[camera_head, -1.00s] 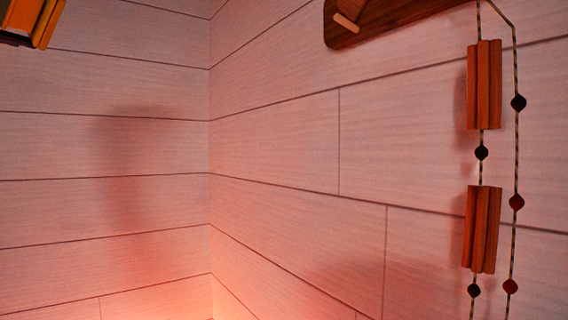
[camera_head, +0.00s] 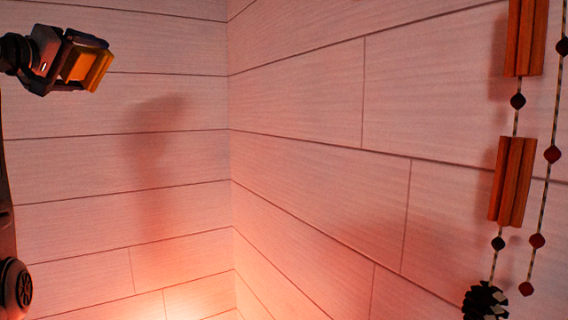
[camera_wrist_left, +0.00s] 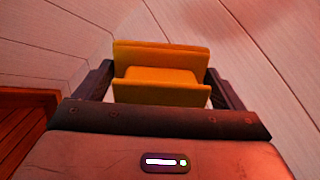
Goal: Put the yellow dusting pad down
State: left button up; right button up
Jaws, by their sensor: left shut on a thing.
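The yellow dusting pad (camera_head: 84,66) is held at the end of my left gripper (camera_head: 78,62), high at the upper left of the head view. The pad also shows in the left wrist view (camera_wrist_left: 160,76), between the two dark fingers of the gripper (camera_wrist_left: 160,92). The gripper is shut on it. The pad is up in the air in front of the plank wall, and I see no surface directly under it. My right gripper is not in view.
Pale plank walls (camera_head: 300,110) meet in a corner. A hanging string of wooden pieces (camera_head: 512,180) and dark beads runs down the right side, with a dark cone-like piece (camera_head: 485,301) at the bottom. A brown wooden surface (camera_wrist_left: 24,125) shows at left in the wrist view.

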pick_arm(q)
jog(key=w+d+f+y, duration=0.1)
jog(key=w+f, duration=0.2)
jog(key=f, duration=0.7)
jog(key=w+d+f+n, duration=0.1)
jog(key=w+f, duration=0.1)
jog(key=f, duration=0.8)
jog(key=w+d+f+y, duration=0.1)
jog(key=w+d+f, duration=0.15)
jog(key=f, duration=0.75)
jog(key=s+d+f, duration=0.2)
jog(key=f, duration=0.7)
jog(key=s+d+f, duration=0.1)
jog(key=s+f, duration=0.1)
jog(key=f, duration=0.7)
jog(key=s+d+f+m+h, duration=0.15)
jog(key=s+d+f, duration=0.35)
jog(key=s+f, duration=0.5)
jog(key=s+d+f+m+h, duration=0.1)
jog(key=s+d+f+h, duration=0.3)
jog(key=s+f, duration=0.7)
jog(key=s+d+r+n+y, duration=0.2)
jog(key=d+n+y, duration=0.2)
jog(key=d+y, duration=0.3)
jog(key=shift+d, duration=1.1)
